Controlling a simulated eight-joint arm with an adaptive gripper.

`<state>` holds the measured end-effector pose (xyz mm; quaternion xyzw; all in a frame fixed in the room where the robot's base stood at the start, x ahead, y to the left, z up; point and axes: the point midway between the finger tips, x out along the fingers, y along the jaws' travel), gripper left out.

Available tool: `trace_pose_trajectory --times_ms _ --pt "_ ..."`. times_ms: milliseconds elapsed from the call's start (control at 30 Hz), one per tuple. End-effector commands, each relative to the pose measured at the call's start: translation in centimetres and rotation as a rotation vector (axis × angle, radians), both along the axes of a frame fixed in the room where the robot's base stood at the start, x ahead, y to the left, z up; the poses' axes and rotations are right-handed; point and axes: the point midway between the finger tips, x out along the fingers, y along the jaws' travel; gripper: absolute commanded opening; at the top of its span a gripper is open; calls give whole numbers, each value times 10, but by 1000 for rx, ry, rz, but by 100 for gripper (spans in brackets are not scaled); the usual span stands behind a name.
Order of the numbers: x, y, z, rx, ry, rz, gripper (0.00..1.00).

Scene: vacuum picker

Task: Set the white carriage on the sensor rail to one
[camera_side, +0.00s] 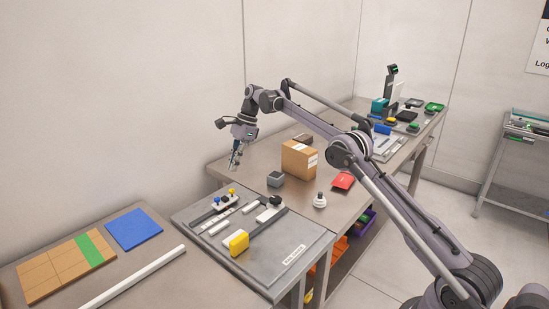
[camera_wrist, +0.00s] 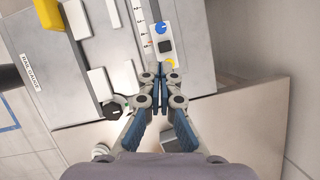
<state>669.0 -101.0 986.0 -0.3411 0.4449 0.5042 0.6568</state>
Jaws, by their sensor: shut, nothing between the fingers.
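A white block that looks like the white carriage (camera_side: 226,200) sits on a dark rail at the back left of the grey panel (camera_side: 262,258). In the wrist view the carriage (camera_wrist: 155,45) carries a blue knob, a black patch and a yellow knob. My gripper (camera_side: 232,169) is shut and empty above the back of the panel. In the wrist view my gripper's tips (camera_wrist: 161,68) appear close to the yellow knob and hide part of the carriage's near end. I cannot tell the exact gap or the reading.
A yellow block (camera_side: 239,242) and a black knob (camera_side: 275,200) stand on the same panel. A grey bin (camera_side: 275,179), a cardboard box (camera_side: 299,159) and a white round piece (camera_side: 320,200) stand behind and right. A blue mat (camera_side: 134,229) lies left.

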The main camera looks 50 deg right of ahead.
Motion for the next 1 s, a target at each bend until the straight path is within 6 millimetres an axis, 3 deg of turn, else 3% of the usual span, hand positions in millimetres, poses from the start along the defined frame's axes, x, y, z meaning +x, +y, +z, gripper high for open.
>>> trace_pose_trajectory --times_ms 267,600,1000 --pt "2 10 -24 0 0 -1 0" --pt "8 29 -76 0 0 0 0" --pt "9 36 -92 0 0 0 0"
